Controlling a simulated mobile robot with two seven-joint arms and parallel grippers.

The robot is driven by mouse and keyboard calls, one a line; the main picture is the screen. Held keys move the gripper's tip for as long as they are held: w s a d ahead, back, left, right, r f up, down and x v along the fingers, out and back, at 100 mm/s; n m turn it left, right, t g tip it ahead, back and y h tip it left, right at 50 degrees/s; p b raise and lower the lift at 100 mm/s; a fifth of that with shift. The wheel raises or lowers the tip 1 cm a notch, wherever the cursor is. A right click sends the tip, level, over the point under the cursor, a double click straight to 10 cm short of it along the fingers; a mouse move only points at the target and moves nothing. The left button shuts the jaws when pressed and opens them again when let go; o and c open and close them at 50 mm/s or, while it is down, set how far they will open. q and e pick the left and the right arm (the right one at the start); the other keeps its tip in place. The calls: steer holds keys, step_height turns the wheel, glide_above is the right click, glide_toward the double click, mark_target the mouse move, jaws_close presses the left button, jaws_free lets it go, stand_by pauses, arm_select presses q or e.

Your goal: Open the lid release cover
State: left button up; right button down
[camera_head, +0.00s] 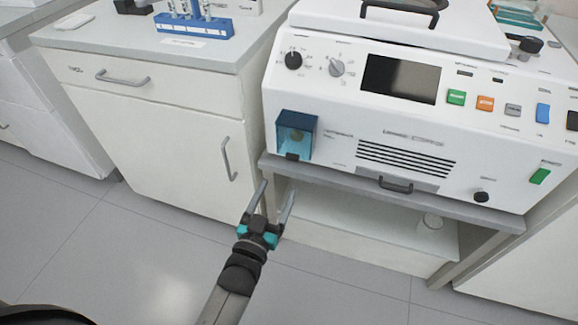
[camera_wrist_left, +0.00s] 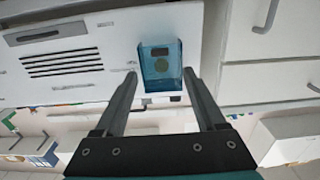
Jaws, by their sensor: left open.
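The lid release cover (camera_head: 297,140) is a see-through blue box with a dark blue top, low on the left of the white machine's front. It appears to be down, with a round button faintly visible behind it. In the left wrist view the picture is turned over, and the cover (camera_wrist_left: 158,82) shows ahead between my fingers. My left gripper (camera_head: 278,188) is open and empty, below and in front of the cover, with a gap to it in the head view. My right gripper is out of view.
The white machine (camera_head: 400,130) stands on a grey shelf, with a screen, knobs and coloured buttons. A black handle (camera_head: 396,185) projects right of the cover. A cabinet (camera_head: 150,130) with metal handles stands left, carrying a blue tube rack (camera_head: 195,25). The floor in front is clear.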

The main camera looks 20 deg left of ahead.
mark_target(291, 159)
arm_select(q)
steer(key=w+b, duration=0.2)
steer(key=w, duration=0.5)
steer(key=shift+w+d+f, duration=0.1)
steer(key=shift+w, duration=0.05)
steer(key=shift+w+b, duration=0.6)
steer(key=shift+w, duration=0.45)
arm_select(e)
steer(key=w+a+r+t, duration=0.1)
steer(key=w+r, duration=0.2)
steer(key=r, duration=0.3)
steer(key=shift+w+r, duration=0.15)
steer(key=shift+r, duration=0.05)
arm_select(q)
steer(key=shift+c, duration=0.3)
jaws_close()
